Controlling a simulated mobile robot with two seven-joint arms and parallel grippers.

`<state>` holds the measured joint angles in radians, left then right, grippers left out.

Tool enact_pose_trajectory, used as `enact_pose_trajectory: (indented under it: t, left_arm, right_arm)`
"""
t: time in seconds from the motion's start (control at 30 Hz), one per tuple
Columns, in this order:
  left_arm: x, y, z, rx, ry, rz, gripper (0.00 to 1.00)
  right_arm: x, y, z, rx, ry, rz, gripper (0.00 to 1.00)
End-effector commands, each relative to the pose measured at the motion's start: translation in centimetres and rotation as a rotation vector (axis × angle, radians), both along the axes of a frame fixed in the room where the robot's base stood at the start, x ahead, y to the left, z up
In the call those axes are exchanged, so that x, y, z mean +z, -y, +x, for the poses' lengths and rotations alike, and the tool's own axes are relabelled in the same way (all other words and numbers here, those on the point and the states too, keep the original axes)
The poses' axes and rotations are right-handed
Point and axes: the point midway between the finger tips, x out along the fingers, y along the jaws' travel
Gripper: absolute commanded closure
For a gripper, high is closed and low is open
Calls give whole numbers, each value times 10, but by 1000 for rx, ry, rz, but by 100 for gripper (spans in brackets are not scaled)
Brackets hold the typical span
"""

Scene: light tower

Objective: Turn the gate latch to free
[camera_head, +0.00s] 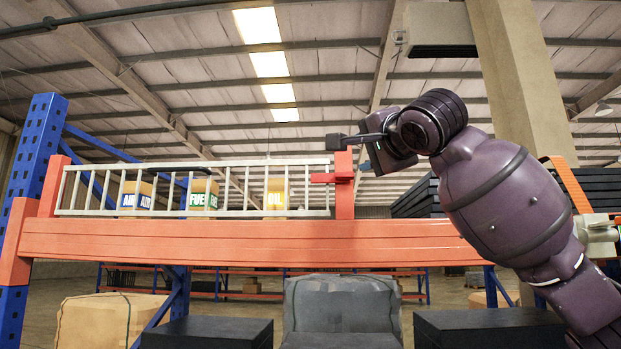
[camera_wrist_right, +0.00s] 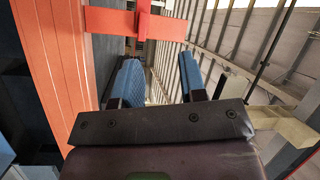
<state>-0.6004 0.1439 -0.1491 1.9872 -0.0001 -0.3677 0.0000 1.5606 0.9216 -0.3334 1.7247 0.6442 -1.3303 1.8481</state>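The red gate latch (camera_head: 322,178) is a short bar that sticks out sideways to the left from a red upright post (camera_head: 344,200), at the right end of the white barred gate (camera_head: 245,190). My right gripper (camera_head: 356,150) is by the top of the post, just above the latch. In the right wrist view the gripper (camera_wrist_right: 160,70) is open, with a clear gap between its blue-padded fingers. A red crossed piece, the post and latch (camera_wrist_right: 143,22), lies beyond the fingertips. I cannot tell whether the fingers touch it. My left gripper is not in view.
The gate stands on a wide orange beam (camera_head: 250,245) between blue rack posts (camera_head: 35,160). Boxes labelled AID (camera_head: 135,196), FUEL (camera_head: 203,194) and one with yellow lettering (camera_head: 276,193) stand behind the bars. Dark crates (camera_head: 205,332) sit below. The space above the gate is free.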

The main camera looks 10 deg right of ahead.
Motion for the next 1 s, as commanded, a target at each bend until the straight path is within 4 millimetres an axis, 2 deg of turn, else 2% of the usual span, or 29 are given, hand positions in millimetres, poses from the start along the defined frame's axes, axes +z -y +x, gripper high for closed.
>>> enact_pose_trajectory:
  t: [0.2, 0.47, 0.57, 1.0]
  left_arm:
    - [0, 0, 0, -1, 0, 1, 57]
    - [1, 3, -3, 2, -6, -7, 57]
    - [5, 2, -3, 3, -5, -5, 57]
    - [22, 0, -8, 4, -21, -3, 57]
  right_arm:
    - [-14, 7, 2, -22, -130, 279, 62]
    - [-15, 6, 8, -24, -147, 368, 62]
    - [-14, 5, 18, -24, -147, 368, 62]
    - [-13, -3, 89, -25, -146, 365, 62]
